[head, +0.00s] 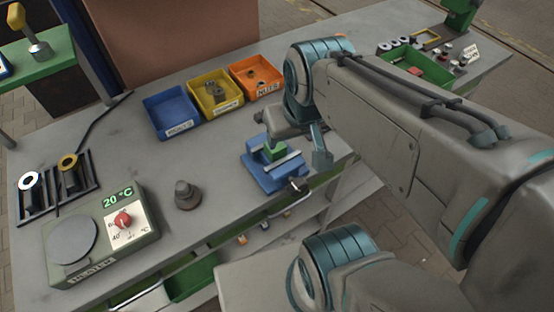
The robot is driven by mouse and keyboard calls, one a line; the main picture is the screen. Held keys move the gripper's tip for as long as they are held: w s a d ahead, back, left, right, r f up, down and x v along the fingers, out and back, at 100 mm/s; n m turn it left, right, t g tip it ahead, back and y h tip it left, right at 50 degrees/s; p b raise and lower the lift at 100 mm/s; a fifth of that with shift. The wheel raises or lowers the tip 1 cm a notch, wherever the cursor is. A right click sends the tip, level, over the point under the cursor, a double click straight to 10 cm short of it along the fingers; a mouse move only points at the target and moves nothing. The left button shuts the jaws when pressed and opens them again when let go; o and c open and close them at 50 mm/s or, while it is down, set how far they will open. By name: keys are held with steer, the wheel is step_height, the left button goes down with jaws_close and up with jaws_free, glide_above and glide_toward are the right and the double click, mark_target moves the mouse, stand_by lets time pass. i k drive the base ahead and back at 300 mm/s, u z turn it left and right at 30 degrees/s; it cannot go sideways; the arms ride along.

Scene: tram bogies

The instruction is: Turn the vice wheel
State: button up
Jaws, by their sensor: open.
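The blue vice (262,177) stands near the front edge of the grey bench, with a green piece (274,152) at its jaws. A dark round part (298,185), which looks like the vice wheel, is at the vice's front right, by the bench edge. My gripper (291,148) hangs above and behind the vice, below my arm. It is open, and I see nothing held in it. A teal part of it reaches down at the vice's right, apart from the wheel in the picture. My arm hides some of the space behind the vice.
Blue (172,128), yellow (203,108) and orange (246,95) bins stand behind the vice. A heater unit (122,248) with a red knob is at left. A dark stepped part (187,196) stands between. The bench middle is mostly clear.

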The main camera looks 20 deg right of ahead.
mark_target(297, 186)
steer(key=z, duration=0.15)
steer(key=k, duration=1.1)
steer(key=z, duration=0.65)
